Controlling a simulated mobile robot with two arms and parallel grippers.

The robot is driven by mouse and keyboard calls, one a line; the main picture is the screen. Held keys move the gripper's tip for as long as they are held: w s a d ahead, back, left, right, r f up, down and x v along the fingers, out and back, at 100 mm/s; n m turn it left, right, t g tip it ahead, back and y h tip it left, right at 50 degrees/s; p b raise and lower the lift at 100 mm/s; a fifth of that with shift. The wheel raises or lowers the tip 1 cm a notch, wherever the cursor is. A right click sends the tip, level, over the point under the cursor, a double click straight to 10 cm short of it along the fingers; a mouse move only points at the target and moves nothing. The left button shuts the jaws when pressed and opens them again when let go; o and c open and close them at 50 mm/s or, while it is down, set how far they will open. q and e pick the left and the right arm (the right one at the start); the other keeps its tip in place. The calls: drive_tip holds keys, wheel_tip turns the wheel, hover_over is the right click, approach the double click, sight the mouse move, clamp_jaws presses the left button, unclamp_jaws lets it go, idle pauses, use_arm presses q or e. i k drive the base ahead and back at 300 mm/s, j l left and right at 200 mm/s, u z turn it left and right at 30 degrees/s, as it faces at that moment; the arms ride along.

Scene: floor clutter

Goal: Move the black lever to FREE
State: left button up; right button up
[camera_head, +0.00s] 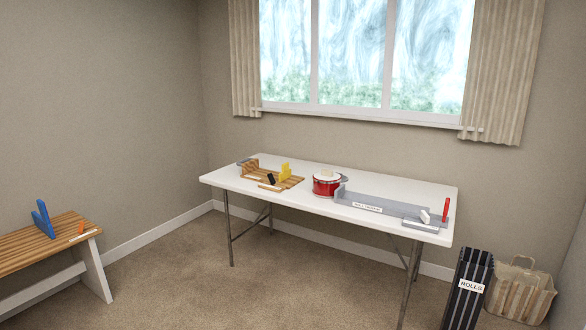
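A small black lever (271,179) stands on a slatted wooden board (291,183) on the left part of the white folding table. It tilts slightly and is beside a yellow upright piece (285,171). A small pale strip (270,187) lies at the board's front edge, near the lever. Any lettering there is too small to read, so I cannot tell which position the lever is in. Neither of my grippers is in view.
The white table (325,215) also holds a red pot (325,184) and a long grey base (385,206) with a red upright handle (446,209). A wooden bench (40,241) stands left. A striped bin (467,290) and basket (520,291) stand right. Carpet before the table is clear.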

sight(270, 175)
drive_tip(key=i+j, duration=0.25)
drive_tip(key=i, duration=0.3)
drive_tip(key=i+j, duration=0.25)
drive_tip(key=i, duration=0.25)
drive_tip(key=i+j+z, duration=0.1)
drive_tip(key=i+j, duration=0.15)
drive_tip(key=i, duration=0.3)
drive_tip(key=i+j, duration=0.25)
drive_tip(key=i, duration=0.25)
